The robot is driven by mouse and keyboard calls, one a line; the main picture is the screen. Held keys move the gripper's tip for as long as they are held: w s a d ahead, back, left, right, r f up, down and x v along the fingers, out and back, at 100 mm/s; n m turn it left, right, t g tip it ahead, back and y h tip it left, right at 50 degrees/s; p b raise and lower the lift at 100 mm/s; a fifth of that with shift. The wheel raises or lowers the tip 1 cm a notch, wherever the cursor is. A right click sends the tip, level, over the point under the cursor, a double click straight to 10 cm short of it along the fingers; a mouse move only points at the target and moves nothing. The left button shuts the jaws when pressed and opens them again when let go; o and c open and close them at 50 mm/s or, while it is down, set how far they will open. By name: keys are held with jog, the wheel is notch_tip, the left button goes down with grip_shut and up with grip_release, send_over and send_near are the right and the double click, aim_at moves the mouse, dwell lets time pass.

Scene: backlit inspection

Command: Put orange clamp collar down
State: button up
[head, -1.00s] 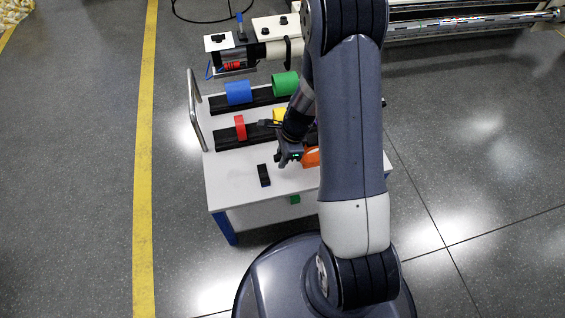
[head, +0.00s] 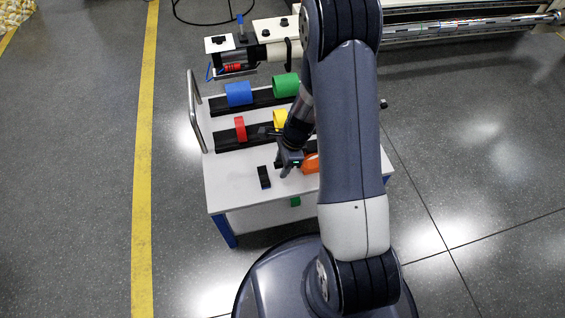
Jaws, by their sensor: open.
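The orange clamp collar (head: 311,164) shows at the right part of the white cart top, partly hidden behind my arm. It appears to be at the tabletop, but I cannot tell whether it rests fully on it. My gripper (head: 287,168) is just left of the collar, low over the front of the cart top. It is open. Its fingers are small and dark here, and I cannot tell whether they touch the collar.
A black block (head: 263,177) stands on the white cart top (head: 228,182), left of my gripper. Behind are black rails with a red ring (head: 240,128), a yellow piece (head: 280,118), a blue cylinder (head: 239,93) and a green cylinder (head: 286,85). The front left of the top is clear.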

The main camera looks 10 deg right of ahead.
jog(key=p+v, duration=0.4)
jog(key=v, duration=0.8)
dwell(1.0)
